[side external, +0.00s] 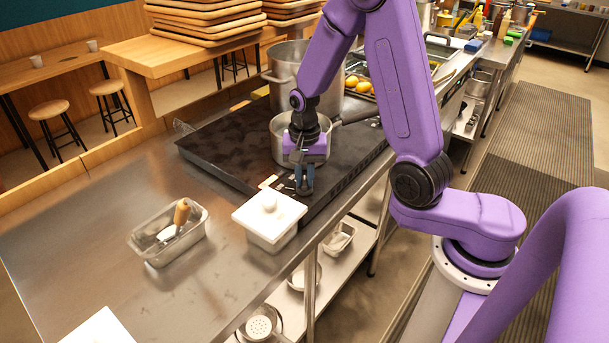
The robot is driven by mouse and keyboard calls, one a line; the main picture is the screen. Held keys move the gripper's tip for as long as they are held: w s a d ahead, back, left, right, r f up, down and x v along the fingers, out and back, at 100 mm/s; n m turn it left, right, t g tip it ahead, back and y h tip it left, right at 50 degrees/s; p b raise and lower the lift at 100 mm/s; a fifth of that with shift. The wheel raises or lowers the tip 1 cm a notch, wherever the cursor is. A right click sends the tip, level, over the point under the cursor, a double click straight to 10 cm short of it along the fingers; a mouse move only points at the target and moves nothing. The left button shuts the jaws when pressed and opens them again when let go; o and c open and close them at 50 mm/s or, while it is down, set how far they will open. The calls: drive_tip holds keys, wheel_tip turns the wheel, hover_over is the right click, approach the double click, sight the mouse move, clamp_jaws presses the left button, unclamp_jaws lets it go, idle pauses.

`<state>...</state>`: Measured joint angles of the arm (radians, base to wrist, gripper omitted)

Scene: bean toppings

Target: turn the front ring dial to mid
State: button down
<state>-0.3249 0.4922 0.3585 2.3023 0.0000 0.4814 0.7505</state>
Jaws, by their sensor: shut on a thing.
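The black cooktop (225,148) lies on the steel counter, with a pot (281,150) on it. My gripper (304,188) points down at the cooktop's near edge, in front of the pot. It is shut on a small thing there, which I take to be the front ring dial. The fingers hide the dial, so its setting cannot be read. A small pale label (268,182) shows just left of the fingers.
A white-lidded container (269,217) stands close in front of my gripper. A metal tin (168,234) with a wooden-handled tool sits to its left. A taller pot (284,62) stands behind.

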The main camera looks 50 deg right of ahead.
sight(304, 181)
drive_tip(key=n, duration=0.5)
drive_tip(key=shift+n, duration=0.4)
idle(0.3)
drive_tip(key=c, duration=1.1)
unclamp_jaws()
drive_tip(key=shift+r, duration=0.1)
wheel_tip(304, 181, up, 17)
drive_tip(key=shift+r, duration=0.15)
